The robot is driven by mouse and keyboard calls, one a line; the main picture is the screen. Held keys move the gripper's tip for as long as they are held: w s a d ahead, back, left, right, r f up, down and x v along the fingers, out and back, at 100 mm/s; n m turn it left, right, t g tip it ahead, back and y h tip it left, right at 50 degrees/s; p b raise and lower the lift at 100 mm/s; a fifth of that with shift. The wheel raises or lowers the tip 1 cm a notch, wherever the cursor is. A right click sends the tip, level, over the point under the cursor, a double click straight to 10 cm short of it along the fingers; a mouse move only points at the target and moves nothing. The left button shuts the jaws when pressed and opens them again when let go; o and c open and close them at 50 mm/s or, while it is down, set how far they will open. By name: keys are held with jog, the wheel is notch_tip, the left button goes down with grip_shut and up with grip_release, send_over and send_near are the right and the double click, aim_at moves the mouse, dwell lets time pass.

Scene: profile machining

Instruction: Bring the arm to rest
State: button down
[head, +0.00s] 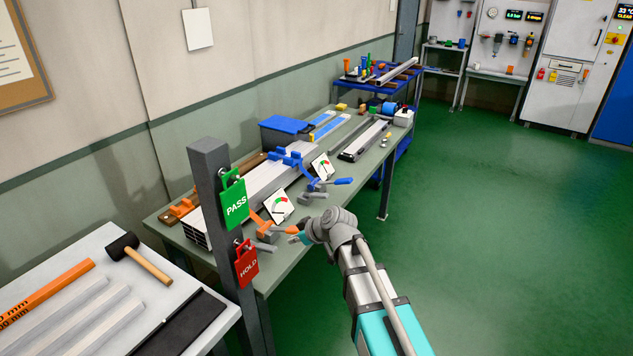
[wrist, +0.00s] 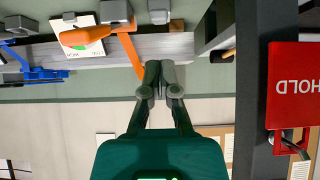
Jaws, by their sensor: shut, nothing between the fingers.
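My arm reaches in from the bottom right of the head view toward the near edge of the green workbench (head: 298,268). My gripper (head: 297,238) is beside the orange clamp (head: 275,228); whether they touch I cannot tell. In the wrist view, which is upside down, the two fingers of my gripper (wrist: 161,72) are together with nothing between them. The orange clamp also shows there, upper left of the fingers (wrist: 90,35).
A dark post (head: 212,200) carries a green PASS tag (head: 234,203) and a red HOLD tag (head: 246,264) left of my gripper. Dial gauges (head: 279,207), a blue clamp (head: 312,178) and a long profile (head: 262,188) occupy the bench. The green floor (head: 500,220) at right is clear.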

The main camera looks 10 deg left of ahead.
jog(key=s+d+f+m+g+h, duration=0.1)
jog(key=s+d+m+h, duration=0.2)
jog(key=d, duration=0.7)
jog(key=s+d+f+m+g+h+p, duration=0.1)
jog(key=s+d+m+h, duration=0.2)
jog(key=d, duration=0.8)
jog(key=s+d+f+m+g+h+p, duration=0.1)
jog(key=s+d+f+m+g+h, duration=0.1)
jog(key=s+d+m, duration=0.5)
jog(key=d, duration=0.4)
jog(key=shift+s+h, duration=0.35)
jog(key=shift+h, duration=0.05)
